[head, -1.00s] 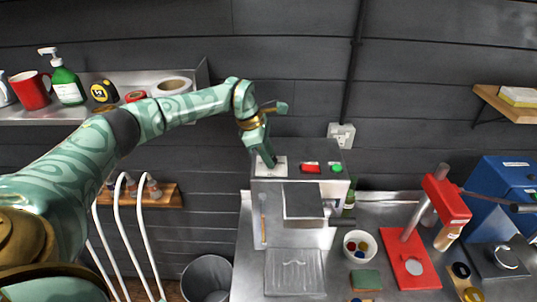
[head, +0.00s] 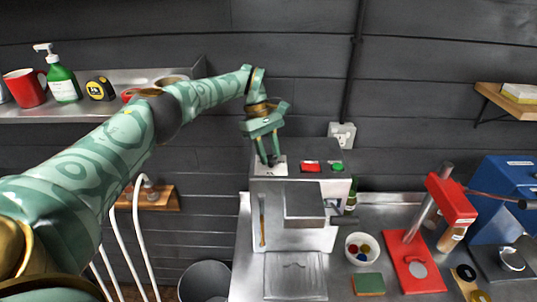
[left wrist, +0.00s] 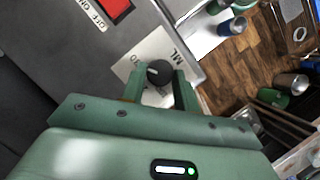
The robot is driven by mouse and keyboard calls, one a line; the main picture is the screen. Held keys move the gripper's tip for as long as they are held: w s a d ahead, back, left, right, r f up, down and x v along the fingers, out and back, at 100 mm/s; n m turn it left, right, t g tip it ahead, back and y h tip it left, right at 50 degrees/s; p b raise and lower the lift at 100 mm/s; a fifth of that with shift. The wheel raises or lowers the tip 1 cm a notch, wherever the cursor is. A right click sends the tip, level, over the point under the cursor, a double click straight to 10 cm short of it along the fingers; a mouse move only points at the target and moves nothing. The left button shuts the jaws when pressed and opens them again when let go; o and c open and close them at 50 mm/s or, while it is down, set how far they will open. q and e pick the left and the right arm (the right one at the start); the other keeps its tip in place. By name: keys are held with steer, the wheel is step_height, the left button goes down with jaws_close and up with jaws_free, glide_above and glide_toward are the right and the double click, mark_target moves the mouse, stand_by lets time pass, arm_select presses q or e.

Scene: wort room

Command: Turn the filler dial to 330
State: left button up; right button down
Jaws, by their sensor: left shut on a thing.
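The filler (head: 290,225) is a grey metal machine standing on the steel bench. Its dial sits on a pale plate (head: 281,169) at the left of the machine's top; my gripper mostly hides the dial in the head view. In the left wrist view the dial is a round black knob (left wrist: 159,72) on a plate marked "ML". My left gripper (head: 269,161) points down at the dial, and its two fingers are shut on the knob, one on each side. My right gripper is not in view.
A red switch (head: 310,167) and a green button (head: 337,167) are beside the dial. A bowl of coloured caps (head: 362,249), a green sponge (head: 368,284) and a red press (head: 412,262) stand to the right.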

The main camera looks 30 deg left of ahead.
arm_select(q)
steer(key=shift+m, duration=0.3)
steer(key=o, duration=1)
steer(key=shift+c, duration=0.2)
steer(key=b+v, duration=0.1)
steer(key=v, duration=0.4)
steer(key=shift+w+b, duration=0.2)
steer(key=shift+b, duration=0.15)
steer(key=shift+v, duration=1.2)
steer(key=shift+s+f, duration=0.1)
